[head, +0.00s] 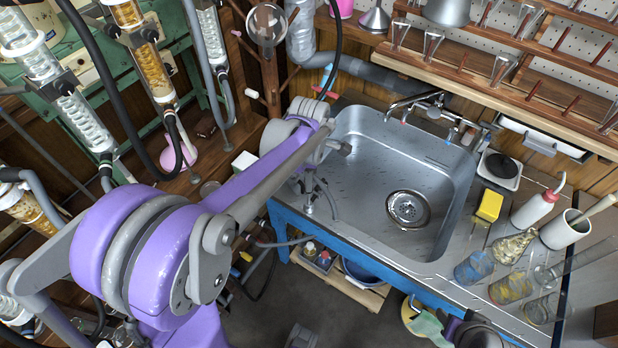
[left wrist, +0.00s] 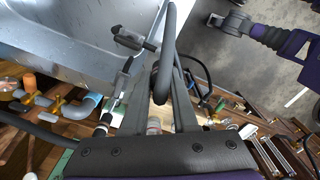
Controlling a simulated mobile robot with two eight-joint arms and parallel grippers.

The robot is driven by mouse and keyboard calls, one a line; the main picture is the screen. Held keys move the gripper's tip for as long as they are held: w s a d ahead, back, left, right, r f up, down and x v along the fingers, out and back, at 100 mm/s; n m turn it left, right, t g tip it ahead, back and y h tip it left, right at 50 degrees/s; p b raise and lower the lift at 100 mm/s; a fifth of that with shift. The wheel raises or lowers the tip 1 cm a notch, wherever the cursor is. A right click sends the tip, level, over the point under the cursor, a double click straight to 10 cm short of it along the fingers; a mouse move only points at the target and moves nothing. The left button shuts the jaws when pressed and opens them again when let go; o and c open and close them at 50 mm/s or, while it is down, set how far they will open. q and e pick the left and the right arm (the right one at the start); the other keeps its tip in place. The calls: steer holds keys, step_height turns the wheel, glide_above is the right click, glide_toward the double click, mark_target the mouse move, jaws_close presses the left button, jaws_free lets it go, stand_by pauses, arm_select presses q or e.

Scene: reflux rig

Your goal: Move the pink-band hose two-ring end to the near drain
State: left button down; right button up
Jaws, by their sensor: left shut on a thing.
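My left gripper (left wrist: 166,82) is shut on a grey hose (left wrist: 171,35), which curves up between its fingers in the left wrist view. A second fitting (left wrist: 121,80) is lower. I cannot make out the pink band or the two rings. My right gripper (left wrist: 226,22) is over the floor, its jaws unclear.
The steel sink (head: 365,125) is empty, with a round strainer (head: 407,208). Bottles, glassware and a yellow sponge (head: 489,205) crowd the counter to its right. Glass columns and black hoses stand at left. A blue-edged bench front (head: 390,285) borders open floor.

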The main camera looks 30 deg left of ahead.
stand_by(0.6)
arm_select(q)
steer(key=shift+f+b, duration=0.5)
steer(key=shift+f, duration=0.25)
steer(key=shift+f, duration=0.2)
stand_by(0.8)
steer(key=c, duration=0.6)
jaws_free()
steer(key=shift+r, duration=0.1)
step_height(320, 180, up, 11)
steer(key=shift+f+p, duration=0.15)
steer(key=shift+p, duration=0.2)
steer(key=shift+s, duration=0.15)
